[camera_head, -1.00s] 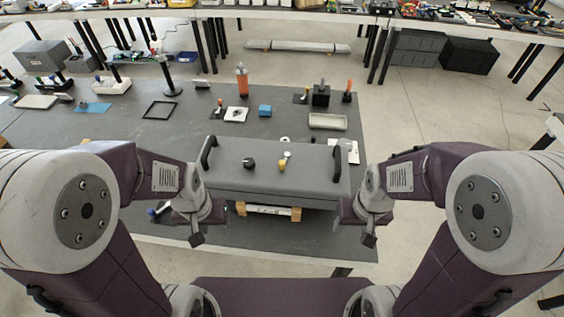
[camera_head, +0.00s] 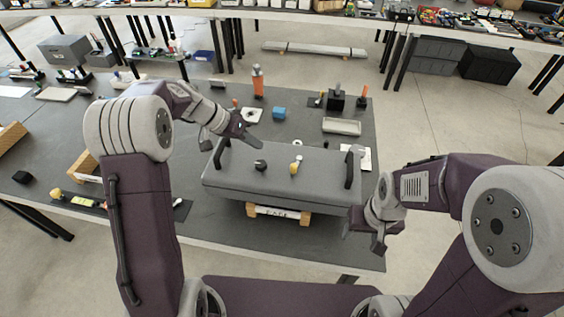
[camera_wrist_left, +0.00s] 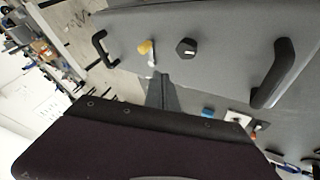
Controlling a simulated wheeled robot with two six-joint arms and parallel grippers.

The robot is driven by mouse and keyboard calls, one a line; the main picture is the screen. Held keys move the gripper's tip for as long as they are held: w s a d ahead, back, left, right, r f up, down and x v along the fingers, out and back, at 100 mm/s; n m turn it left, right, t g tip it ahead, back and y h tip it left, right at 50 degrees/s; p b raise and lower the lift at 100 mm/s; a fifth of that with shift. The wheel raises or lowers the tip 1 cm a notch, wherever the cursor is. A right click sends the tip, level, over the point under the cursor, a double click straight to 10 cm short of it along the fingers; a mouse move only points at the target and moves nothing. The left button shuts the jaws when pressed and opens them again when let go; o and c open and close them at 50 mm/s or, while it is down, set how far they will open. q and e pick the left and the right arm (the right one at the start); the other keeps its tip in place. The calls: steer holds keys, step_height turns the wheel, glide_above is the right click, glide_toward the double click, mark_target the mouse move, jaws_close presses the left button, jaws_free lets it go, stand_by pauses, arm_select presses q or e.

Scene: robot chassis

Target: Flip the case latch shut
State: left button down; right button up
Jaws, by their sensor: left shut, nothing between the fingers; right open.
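The grey case (camera_head: 222,182) stands on the dark table with a black handle at each end. On its top are a yellow-tipped small lever with a pale stem (camera_head: 294,168), likely the latch, and a black knob (camera_head: 260,165). My left gripper (camera_head: 250,138) is shut and empty, above the far side of the case, apart from the lever. In the left wrist view, the lever's yellow tip (camera_wrist_left: 145,47) and the black knob (camera_wrist_left: 187,47) show just beyond the shut fingers (camera_wrist_left: 163,80). My right gripper (camera_head: 378,240) is open and empty, right of the case's front corner.
Wooden blocks (camera_head: 306,218) show under the case front. Behind the case are a blue block (camera_head: 279,113), an orange bottle (camera_head: 257,82) and a grey tray (camera_head: 341,127). The two upright handles (camera_head: 349,170) flank the case top, which is otherwise clear.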

mark_target(294, 169)
arm_select(q)
steer(key=shift+s+a+f, duration=0.35)
steer(key=shift+a+f, duration=0.25)
steer(key=shift+f, duration=0.15)
steer(key=p+x, duration=0.2)
steer(key=x, duration=0.7)
steer(key=shift+s, duration=0.1)
steer(key=d+p, duration=0.1)
steer(key=d, duration=0.2)
steer(key=shift+s+d+f+p, duration=0.15)
steer(key=shift+s+f+p, duration=0.05)
steer(key=shift+f+p, duration=0.2)
steer(key=shift+s+d, duration=0.25)
steer(key=shift+d, duration=0.3)
steer(key=shift+f, duration=0.1)
steer(key=shift+w, duration=0.1)
